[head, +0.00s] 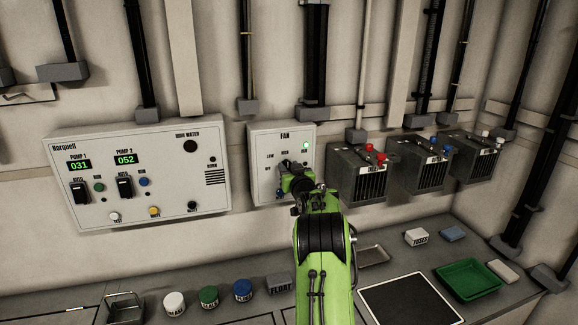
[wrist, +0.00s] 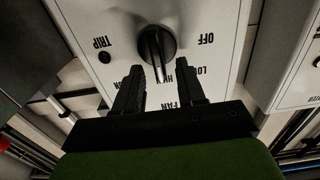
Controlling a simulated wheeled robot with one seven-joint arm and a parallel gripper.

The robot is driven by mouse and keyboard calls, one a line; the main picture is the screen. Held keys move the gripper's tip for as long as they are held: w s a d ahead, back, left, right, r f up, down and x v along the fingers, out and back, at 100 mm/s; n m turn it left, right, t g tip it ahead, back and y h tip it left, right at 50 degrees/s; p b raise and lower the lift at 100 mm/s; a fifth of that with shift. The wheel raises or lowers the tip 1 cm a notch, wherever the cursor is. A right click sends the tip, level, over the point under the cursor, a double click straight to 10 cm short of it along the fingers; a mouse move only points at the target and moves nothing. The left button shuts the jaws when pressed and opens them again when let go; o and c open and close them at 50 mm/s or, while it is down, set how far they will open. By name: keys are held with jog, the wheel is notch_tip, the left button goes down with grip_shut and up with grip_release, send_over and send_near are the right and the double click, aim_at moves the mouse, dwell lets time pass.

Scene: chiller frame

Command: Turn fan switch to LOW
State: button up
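The fan box (head: 258,190) hangs on the wall, labelled FAN, with OFF, LOW and HIGH marks. In the head view my gripper (head: 296,180) hides its switch. In the wrist view, which is upside down, the black rotary fan switch (wrist: 155,42) shows, its long grip pointing down toward the partly hidden HIGH mark. The LOW mark (wrist: 205,72) and OFF mark (wrist: 206,39) lie to its right. My gripper (wrist: 159,67) is open, its two fingers to either side of the grip's end with visible gaps. Contact is not seen.
A lit green lamp (head: 305,146) is on the fan box. The Norquell pump panel (head: 140,178) is to the left; terminal boxes (head: 357,185) are close on the right. Below, a bench holds jars, a black mat (head: 410,302) and a green tray (head: 468,278).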

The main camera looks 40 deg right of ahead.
jog(key=shift+w+d, duration=0.15)
jog(key=shift+w, duration=0.05)
grip_shut()
